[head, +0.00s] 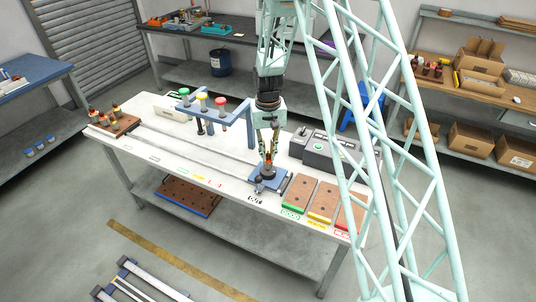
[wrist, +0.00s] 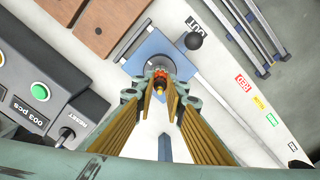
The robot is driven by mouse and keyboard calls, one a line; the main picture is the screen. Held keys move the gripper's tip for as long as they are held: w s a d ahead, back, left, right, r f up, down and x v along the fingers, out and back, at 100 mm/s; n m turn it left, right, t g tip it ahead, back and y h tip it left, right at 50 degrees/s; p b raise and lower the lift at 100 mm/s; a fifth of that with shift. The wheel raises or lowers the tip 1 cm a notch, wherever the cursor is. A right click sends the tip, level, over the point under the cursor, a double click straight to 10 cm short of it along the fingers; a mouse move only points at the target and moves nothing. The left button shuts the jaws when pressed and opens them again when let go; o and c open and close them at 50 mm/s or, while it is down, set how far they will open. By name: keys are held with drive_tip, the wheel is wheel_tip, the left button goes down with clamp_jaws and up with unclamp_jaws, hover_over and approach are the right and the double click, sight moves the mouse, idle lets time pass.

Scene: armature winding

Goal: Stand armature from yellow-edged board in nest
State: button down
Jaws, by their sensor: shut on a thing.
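My gripper (head: 267,148) points down over the blue nest fixture (head: 258,188) at the front of the white bench. Its fingers are shut on an armature (head: 267,161), small and upright with an orange-red winding. In the wrist view the gripper (wrist: 162,98) holds the armature (wrist: 160,76), with its brass-coloured end towards the camera, over the blue fixture (wrist: 140,58). The armature's lower end is hidden, so I cannot tell whether it is seated. The yellow-edged board (head: 322,203) lies right of the nest and shows no armature on it.
A green-edged board (head: 298,193) and a red-edged board (head: 350,214) flank the yellow-edged one. A grey control box (head: 322,150) stands behind. A blue frame with coloured caps (head: 216,112) stands to the left. A black-knobbed lever (wrist: 194,40) is beside the nest.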

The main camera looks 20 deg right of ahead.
idle(0.5)
drive_tip(key=c, duration=2.6)
unclamp_jaws()
drive_tip(key=shift+o, duration=0.2)
drive_tip(key=shift+r, duration=0.1)
wheel_tip(320, 180, up, 12)
wheel_tip(320, 180, up, 12)
